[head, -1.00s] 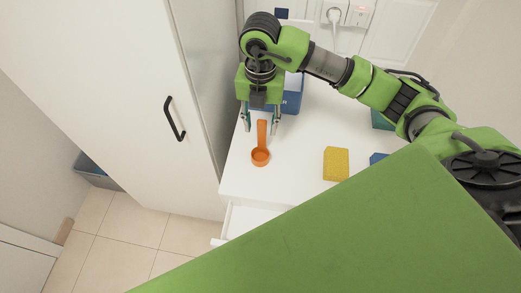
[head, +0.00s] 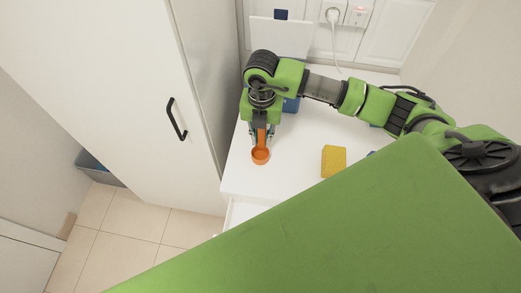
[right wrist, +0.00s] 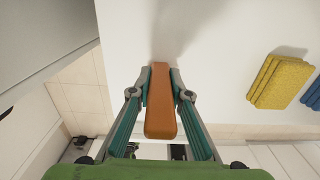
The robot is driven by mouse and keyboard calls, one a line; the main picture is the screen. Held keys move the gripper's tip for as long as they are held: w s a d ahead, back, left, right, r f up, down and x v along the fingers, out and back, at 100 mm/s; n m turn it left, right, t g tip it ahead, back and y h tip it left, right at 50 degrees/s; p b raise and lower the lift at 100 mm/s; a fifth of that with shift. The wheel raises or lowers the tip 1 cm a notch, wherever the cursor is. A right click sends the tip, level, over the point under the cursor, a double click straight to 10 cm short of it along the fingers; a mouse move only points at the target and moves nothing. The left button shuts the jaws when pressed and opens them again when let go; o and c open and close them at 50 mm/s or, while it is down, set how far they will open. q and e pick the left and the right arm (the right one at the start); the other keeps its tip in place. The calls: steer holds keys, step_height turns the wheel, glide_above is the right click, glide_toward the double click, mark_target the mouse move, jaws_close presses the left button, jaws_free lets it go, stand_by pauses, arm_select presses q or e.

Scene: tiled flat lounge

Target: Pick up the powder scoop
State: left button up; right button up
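The orange powder scoop (head: 260,155) is on the white counter near its left side, with its round bowl toward the front. My right gripper (head: 261,134) is over it, with one finger on each side of the handle. In the right wrist view, the orange handle (right wrist: 161,108) fills the space between the teal-padded fingers (right wrist: 161,82), whose tips appear to press on it from both sides. The bowl is hidden in that view. I cannot tell whether the scoop is clear of the counter. My left gripper is not in view.
A yellow sponge (head: 334,161) lies on the white counter (head: 300,150) to the right, with a blue one (right wrist: 312,92) beside it. A blue object (head: 291,104) stands behind my gripper. A tall white cabinet (head: 120,90) with a black handle stands close on the left.

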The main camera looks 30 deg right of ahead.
steer(key=shift+r, duration=0.1)
jaws_close()
steer(key=shift+w+r+b, duration=0.1)
steer(key=shift+r+b, duration=0.45)
steer(key=shift+b, duration=0.1)
steer(key=s+d+r, duration=0.1)
steer(key=s+r, duration=1.3)
steer(key=r, duration=0.3)
steer(key=shift+d+r, duration=0.15)
steer(key=shift+r, duration=0.2)
